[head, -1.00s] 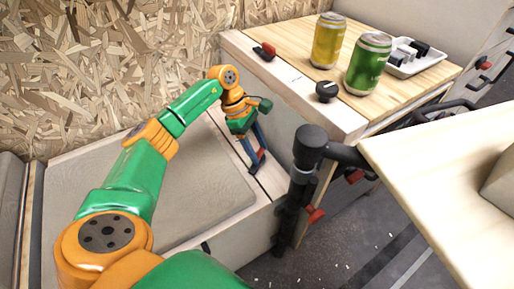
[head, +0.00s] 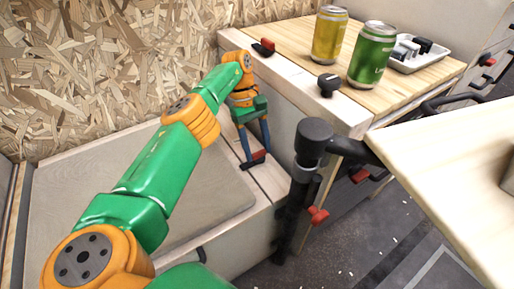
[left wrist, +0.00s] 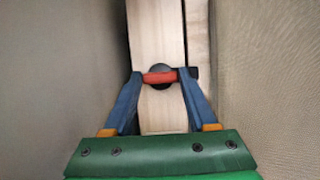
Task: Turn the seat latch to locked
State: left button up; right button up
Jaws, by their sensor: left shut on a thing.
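The seat latch is a small turning handle with a red grip (head: 259,155) and dark parts, on the pale wooden strip beside the seat board in the head view. In the left wrist view its red bar (left wrist: 160,77) lies roughly crosswise over a round black base (left wrist: 160,86), with a dark end at the right. My left gripper (head: 254,160) points down at the latch. Its blue fingers are shut on the latch, one at each end of the red bar in the left wrist view (left wrist: 161,77). My right gripper is not in view.
A wooden counter (head: 290,35) behind holds a yellow can (head: 329,35), a green can (head: 371,56), a white tray (head: 432,60), a black knob (head: 328,84) and another red-and-black latch (head: 263,47). A black post (head: 313,140) and a tabletop (head: 450,165) stand at right.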

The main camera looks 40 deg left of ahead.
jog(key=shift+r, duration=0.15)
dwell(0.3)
pick_arm(q)
jog(key=o, duration=1.4)
jog(key=shift+c, duration=0.2)
jog(key=shift+r, duration=0.15)
